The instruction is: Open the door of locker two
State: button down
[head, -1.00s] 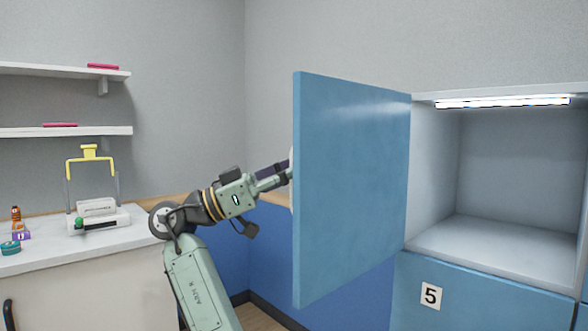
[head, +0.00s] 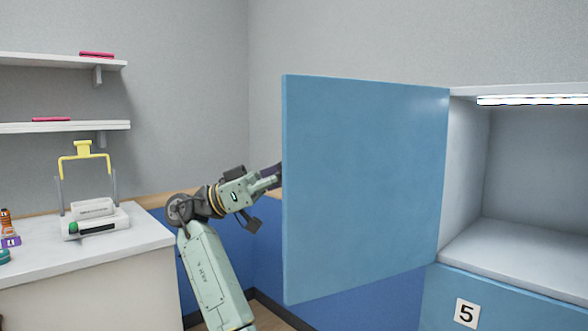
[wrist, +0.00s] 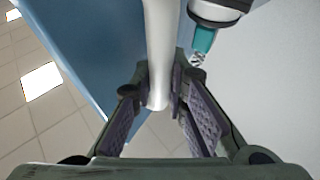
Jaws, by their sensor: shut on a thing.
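The blue locker door (head: 365,190) stands swung wide open, its plain face toward the head camera and no number visible on it. The lit, empty locker compartment (head: 530,190) shows to its right. My gripper (wrist: 164,95) is shut on a white bar-shaped handle (wrist: 160,45) in the wrist view. The blue door panel (wrist: 95,40) runs along the left of that handle. In the head view my gripper reaches the door's far side at its left edge, and the fingertips and handle are hidden behind the panel.
A locker marked 5 (head: 467,313) lies below the open one. A white counter (head: 90,255) at left holds a device with a yellow handle (head: 83,150). Shelves (head: 60,127) hang above. A teal-banded object (wrist: 203,40), unclear, shows near the handle in the wrist view.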

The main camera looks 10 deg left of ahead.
dwell(0.4)
jog(key=c, duration=1.6)
grip_release()
jog(key=shift+o, duration=0.2)
jog(key=shift+a, duration=0.1)
jog(key=v, duration=1.1)
jog(key=shift+a, duration=0.4)
jog(key=shift+f, duration=0.1)
